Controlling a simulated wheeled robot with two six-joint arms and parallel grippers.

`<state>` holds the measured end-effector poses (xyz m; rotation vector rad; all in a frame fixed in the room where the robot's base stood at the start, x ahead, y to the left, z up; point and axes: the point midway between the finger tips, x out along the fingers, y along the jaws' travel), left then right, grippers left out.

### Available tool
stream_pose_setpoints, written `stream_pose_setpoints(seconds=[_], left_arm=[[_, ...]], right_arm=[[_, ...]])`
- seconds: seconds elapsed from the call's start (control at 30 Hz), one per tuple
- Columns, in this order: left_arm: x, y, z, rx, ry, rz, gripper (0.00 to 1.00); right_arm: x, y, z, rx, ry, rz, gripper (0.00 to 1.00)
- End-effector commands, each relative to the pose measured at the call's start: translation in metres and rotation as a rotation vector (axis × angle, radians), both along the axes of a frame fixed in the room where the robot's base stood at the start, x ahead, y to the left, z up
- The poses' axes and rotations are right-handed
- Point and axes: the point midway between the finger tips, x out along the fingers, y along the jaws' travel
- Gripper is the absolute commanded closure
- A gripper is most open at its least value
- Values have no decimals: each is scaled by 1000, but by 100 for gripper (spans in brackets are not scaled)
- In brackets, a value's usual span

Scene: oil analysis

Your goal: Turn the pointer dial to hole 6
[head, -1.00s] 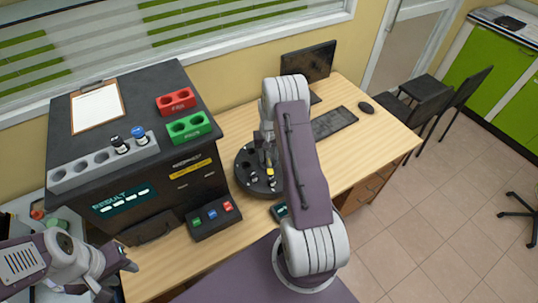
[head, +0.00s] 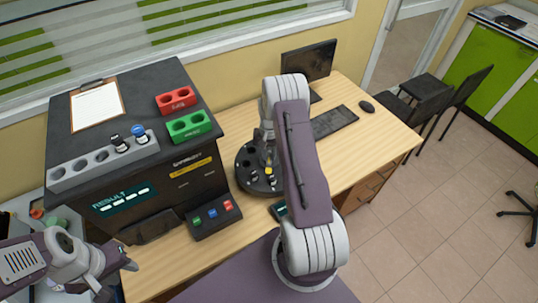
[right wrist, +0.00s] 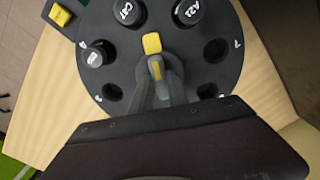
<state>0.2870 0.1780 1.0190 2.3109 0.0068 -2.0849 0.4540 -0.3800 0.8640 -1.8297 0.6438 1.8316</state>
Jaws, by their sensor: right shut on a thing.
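The round black dial plate (head: 246,187) stands on the wooden desk, with holes around its rim. In the right wrist view the plate (right wrist: 222,75) holds several dark-capped vials (right wrist: 127,12), and other holes are empty. The pointer (right wrist: 152,43) has a yellow tip that faces the top of that view, between two white-lettered caps. My right gripper (right wrist: 160,80) is shut on the pointer's grip at the plate's centre. In the head view my right arm hides part of the plate and most of that gripper. My left gripper (head: 119,276) is open and empty at the lower left.
A black analyser (head: 175,190) stands left of the plate, with a grey vial rack (head: 75,173), a red block (head: 177,100) and a green block (head: 190,126) on top. A button box (head: 214,218) sits in front. A keyboard (head: 335,122) and monitor (head: 308,65) are behind.

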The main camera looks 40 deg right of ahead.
Motion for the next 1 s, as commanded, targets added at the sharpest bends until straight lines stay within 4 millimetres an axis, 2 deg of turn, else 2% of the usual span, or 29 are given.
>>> stream_pose_setpoints(seconds=[0.5,1.0], left_arm=[[0,0,-4,0,0,0,64],[0,0,-6,0,0,0,64]], right_arm=[[0,0,1,0,0,-415,100],[0,0,1,-1,0,-604,100]])
